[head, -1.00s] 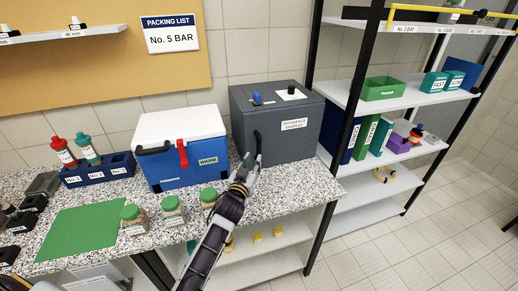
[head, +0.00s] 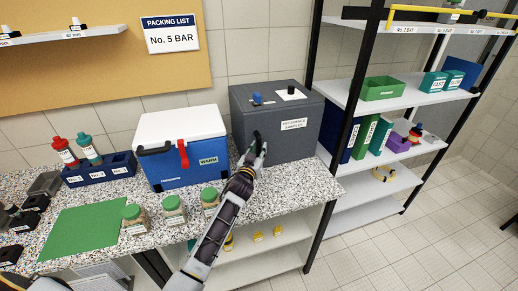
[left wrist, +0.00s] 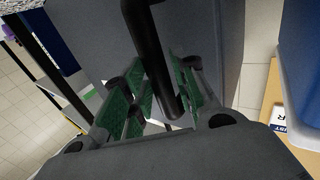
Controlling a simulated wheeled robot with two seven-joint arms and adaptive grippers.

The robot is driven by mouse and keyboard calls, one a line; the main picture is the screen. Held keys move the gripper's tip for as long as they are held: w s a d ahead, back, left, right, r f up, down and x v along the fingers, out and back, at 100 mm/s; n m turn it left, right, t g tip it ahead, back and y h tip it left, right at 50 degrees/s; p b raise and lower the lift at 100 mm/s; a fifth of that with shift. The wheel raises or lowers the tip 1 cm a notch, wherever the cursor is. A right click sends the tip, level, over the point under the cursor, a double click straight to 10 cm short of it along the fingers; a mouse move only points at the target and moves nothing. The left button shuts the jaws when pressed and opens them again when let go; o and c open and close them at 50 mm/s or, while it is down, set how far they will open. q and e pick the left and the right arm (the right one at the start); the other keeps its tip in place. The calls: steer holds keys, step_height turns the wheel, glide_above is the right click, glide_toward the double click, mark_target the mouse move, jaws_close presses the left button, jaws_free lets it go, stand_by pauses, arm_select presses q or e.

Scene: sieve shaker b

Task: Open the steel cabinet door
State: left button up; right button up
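The steel cabinet (head: 275,129) is a dark grey box on the right end of the speckled counter, labelled "Reference Samples". Its door looks shut. A black bar handle (head: 257,138) is on its front, near the left edge. My left gripper (head: 253,155) is at this handle. In the left wrist view the handle (left wrist: 150,50) runs down between the green-padded fingers (left wrist: 162,90), which stand on both sides of it. The fingers look open, and firm contact cannot be made out. My right gripper cannot be made out.
A blue cool box (head: 185,165) with a white lid stands just left of the cabinet. Several green-lidded jars (head: 173,209) stand on the counter's front, near my left arm. A shelf rack (head: 375,95) stands on the right. The floor (head: 440,230) at the right is clear.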

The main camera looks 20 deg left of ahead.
arm_select(q)
steer(key=shift+w, duration=0.4)
jaws_close()
